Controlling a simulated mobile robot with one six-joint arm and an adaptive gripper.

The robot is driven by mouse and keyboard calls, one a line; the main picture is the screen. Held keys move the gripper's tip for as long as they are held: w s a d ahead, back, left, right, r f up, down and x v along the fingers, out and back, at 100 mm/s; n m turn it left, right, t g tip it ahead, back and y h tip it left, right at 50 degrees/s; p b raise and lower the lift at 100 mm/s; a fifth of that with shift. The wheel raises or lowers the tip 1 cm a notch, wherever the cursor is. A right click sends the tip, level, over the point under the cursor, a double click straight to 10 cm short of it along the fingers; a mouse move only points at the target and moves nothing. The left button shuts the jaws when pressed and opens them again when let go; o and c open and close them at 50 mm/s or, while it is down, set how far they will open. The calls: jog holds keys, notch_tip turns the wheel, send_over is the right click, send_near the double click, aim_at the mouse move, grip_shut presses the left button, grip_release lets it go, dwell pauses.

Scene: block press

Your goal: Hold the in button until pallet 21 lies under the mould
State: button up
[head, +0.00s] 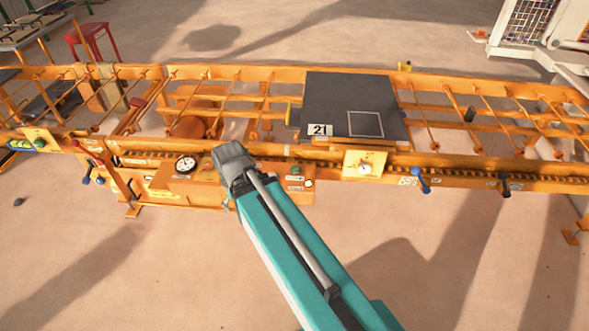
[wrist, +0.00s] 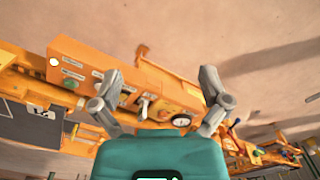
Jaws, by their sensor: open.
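Pallet 21, a dark grey slab (head: 350,92) with a white "21" tag and a pale square outline, lies flat on the orange conveyor, right of centre in the head view. An orange control box (head: 180,190) hangs on the conveyor's near side. It carries a green button (wrist: 71,84), a white round button or lamp (wrist: 54,62), a lever (wrist: 143,104) and a gauge (wrist: 181,121). I cannot read which is the in button. My gripper (wrist: 160,78) is open and empty, its fingers spread in front of the box. I cannot make out the mould.
The orange roller conveyor (head: 465,178) runs across the view, with a blue-handled lever (head: 421,182) and a black-handled one (head: 504,186) on its near side. A red stool (head: 90,38) stands at the back left. The floor in front is clear.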

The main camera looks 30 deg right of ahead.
dwell(0.3)
grip_shut()
dwell(0.4)
dwell(1.1)
